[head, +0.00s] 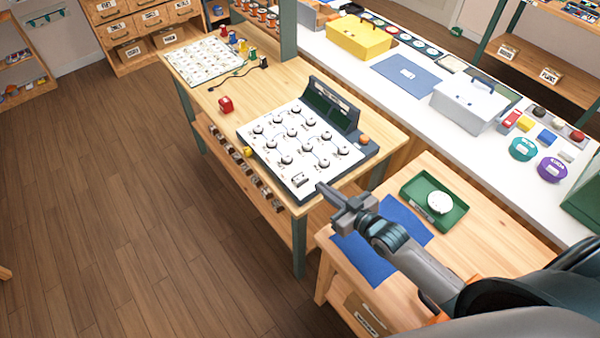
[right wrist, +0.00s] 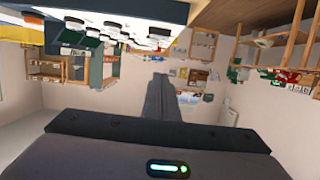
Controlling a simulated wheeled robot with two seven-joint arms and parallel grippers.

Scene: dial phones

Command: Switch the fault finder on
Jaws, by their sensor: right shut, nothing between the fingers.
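The device that looks like the fault finder (head: 303,152) stands on the wooden bench. It has a white sloped panel with several round dark knobs and a raised dark screen (head: 330,106) at its back. A small switch-like part (head: 299,180) sits near the panel's front corner. An orange button (head: 364,140) is at its right side. My right gripper (head: 322,188) is shut and empty, close to that front corner; whether it touches the panel I cannot tell. My left gripper is out of view.
A lower wooden table holds a blue cloth (head: 372,262) and a green tray (head: 452,216) with a white disc. A white counter with boxes runs behind.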

